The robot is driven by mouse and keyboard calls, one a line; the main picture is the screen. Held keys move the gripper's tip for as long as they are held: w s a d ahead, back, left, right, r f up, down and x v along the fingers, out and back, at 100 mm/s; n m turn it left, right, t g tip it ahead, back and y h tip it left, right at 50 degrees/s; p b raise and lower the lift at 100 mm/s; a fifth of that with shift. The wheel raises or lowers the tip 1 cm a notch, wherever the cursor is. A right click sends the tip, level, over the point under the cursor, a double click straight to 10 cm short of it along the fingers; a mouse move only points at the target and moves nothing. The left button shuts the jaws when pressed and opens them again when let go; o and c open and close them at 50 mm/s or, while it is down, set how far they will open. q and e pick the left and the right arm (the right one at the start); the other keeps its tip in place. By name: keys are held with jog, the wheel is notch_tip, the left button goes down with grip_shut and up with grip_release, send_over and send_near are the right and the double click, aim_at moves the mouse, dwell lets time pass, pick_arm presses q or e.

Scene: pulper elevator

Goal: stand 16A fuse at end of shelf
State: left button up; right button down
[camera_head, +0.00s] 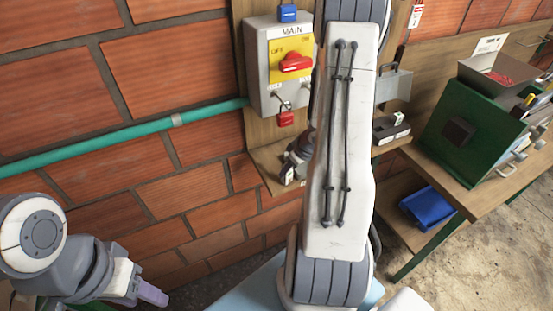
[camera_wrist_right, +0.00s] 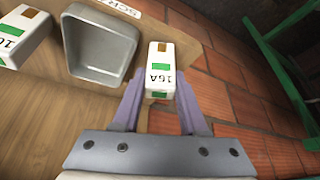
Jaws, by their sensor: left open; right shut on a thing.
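A white 16A fuse (camera_wrist_right: 159,78) with green patches and a brown end is between the purple fingers of my right gripper (camera_wrist_right: 158,98), which is shut on it. It also shows small in the head view (camera_head: 287,175), at the left part of the wooden shelf (camera_head: 267,165). In the wrist view the fuse is by the shelf's edge, with brick beyond; I cannot tell whether it touches the shelf. My right arm hides much of the shelf in the head view. My left gripper (camera_head: 150,294) is open and empty, low at the left.
A green machine (camera_head: 465,135) stands on a bench at the right.

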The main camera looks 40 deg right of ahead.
jog(key=w, duration=0.2)
jog(key=w+a+p, duration=0.1)
jog(key=w, duration=0.1)
jog(key=shift+w, duration=0.4)
jog(key=shift+s+d+f, duration=0.1)
jog(key=shift+f, duration=0.2)
jog(key=shift+c, duration=2.2)
grip_release()
jog(key=shift+r, duration=0.15)
